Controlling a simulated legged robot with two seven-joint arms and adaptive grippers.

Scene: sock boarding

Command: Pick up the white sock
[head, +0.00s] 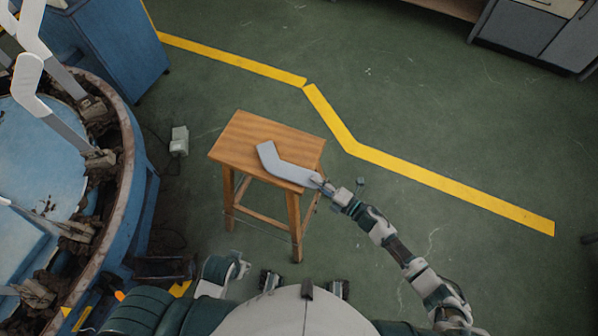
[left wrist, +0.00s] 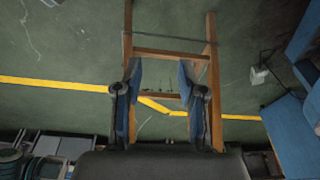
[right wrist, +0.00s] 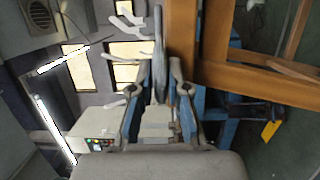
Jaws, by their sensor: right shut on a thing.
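The white sock (head: 287,170), pale grey in this light, spans the wooden stool's top (head: 240,135) in the head view, bent at its far end. My right gripper (head: 320,184) is shut on its near end at the stool's right edge. In the right wrist view the sock (right wrist: 158,50) shows edge-on between the fingers (right wrist: 158,85), beside the stool's wood. I cannot tell whether it touches the stool top. My left gripper (left wrist: 158,75) is open and empty in the left wrist view, with the stool's legs beyond it.
A round blue machine (head: 135,150) with several upright white sock-shaped forms (head: 28,85) stands at the left. A blue cabinet (head: 115,45) is behind it. Yellow floor tape (head: 430,178) runs past the stool. The floor to the right is clear.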

